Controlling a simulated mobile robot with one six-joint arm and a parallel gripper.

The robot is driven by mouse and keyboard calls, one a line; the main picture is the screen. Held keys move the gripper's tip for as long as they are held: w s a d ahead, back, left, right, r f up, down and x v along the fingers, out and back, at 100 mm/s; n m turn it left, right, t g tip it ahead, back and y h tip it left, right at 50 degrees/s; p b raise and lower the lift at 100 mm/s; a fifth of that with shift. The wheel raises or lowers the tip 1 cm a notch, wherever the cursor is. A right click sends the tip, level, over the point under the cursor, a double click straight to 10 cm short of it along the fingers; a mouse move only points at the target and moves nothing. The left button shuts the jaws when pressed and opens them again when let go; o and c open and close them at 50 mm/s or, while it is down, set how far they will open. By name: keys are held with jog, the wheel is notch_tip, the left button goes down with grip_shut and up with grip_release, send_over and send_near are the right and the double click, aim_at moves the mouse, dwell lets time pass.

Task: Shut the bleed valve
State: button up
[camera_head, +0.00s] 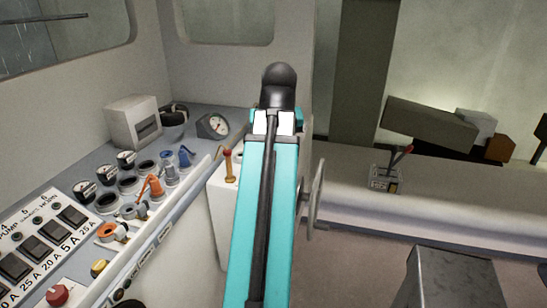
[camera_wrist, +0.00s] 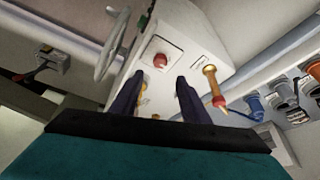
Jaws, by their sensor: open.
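No readable label marks the bleed valve, so I cannot tell for sure which fitting it is. In the wrist view, my gripper (camera_wrist: 158,90) is open, its two dark fingers apart and pointing at the front of a white box (camera_wrist: 195,40). In the head view this lever (camera_head: 230,168) stands upright; my arm hides the gripper and part of the box (camera_head: 222,200).
A handwheel (camera_head: 316,195) sticks out right of the box; it also shows in the wrist view (camera_wrist: 112,45). Left is a console with switches (camera_head: 40,245), gauges, an orange lever valve (camera_head: 152,187) and blue ones (camera_head: 184,156). A red-handled lever switch (camera_head: 388,178) sits at right.

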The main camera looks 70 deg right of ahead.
jog(key=shift+b+v, duration=0.35)
jog(key=shift+v, duration=1.45)
